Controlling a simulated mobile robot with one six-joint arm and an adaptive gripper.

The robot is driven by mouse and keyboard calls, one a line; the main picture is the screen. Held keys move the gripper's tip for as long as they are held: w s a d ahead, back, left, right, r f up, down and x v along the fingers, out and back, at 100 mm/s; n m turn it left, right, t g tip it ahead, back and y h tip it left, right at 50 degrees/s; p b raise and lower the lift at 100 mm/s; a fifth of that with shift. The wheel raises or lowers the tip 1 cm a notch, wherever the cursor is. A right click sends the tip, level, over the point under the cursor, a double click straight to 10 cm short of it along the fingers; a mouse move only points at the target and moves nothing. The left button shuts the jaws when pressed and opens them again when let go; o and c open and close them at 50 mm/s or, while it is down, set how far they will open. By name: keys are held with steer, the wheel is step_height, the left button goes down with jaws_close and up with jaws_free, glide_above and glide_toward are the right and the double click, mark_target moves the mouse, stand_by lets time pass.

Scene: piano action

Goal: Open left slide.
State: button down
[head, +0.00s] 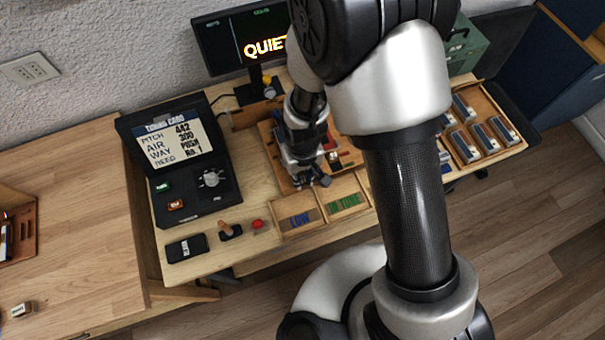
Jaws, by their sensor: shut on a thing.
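My gripper (314,181) is low over the wooden board (284,178) in the middle of the bench, near the board's front edge. Its fingers are shut on a small part there, which looks like the left slide. The fingers and arm hide most of that part, so I cannot tell how far open it is. Small red and brass pieces (331,150) show on the board just right of my gripper.
Two shallow trays, LOW (298,232) and HIGH (345,213), lie in front of the board. A black tuning case (187,213) stands open at left, near a red button (257,224). The screen (240,40) reads QUIET. A rack of grey blocks (487,143) is at right.

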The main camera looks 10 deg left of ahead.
steer(key=c, duration=1.8)
jaws_free()
steer(key=shift+s+d+f, duration=0.1)
steer(key=shift+s+d, duration=0.1)
steer(key=shift+s, duration=0.05)
steer(key=shift+o, duration=1.4)
steer(key=shift+w+a, duration=0.1)
steer(key=shift+w, duration=0.05)
step_height(320, 180, up, 12)
steer(key=d+r+m+t+b, duration=0.2)
steer(key=d+r+m, duration=0.1)
steer(key=d+r, duration=0.75)
steer(key=s+d+r+m+t+b, duration=0.1)
steer(key=s+d+r+m+t, duration=0.1)
steer(key=s+d+r, duration=0.5)
steer(key=s+d+m, duration=0.1)
steer(key=s+d, duration=0.1)
steer(key=d, duration=0.1)
steer(key=shift+s+t, duration=0.3)
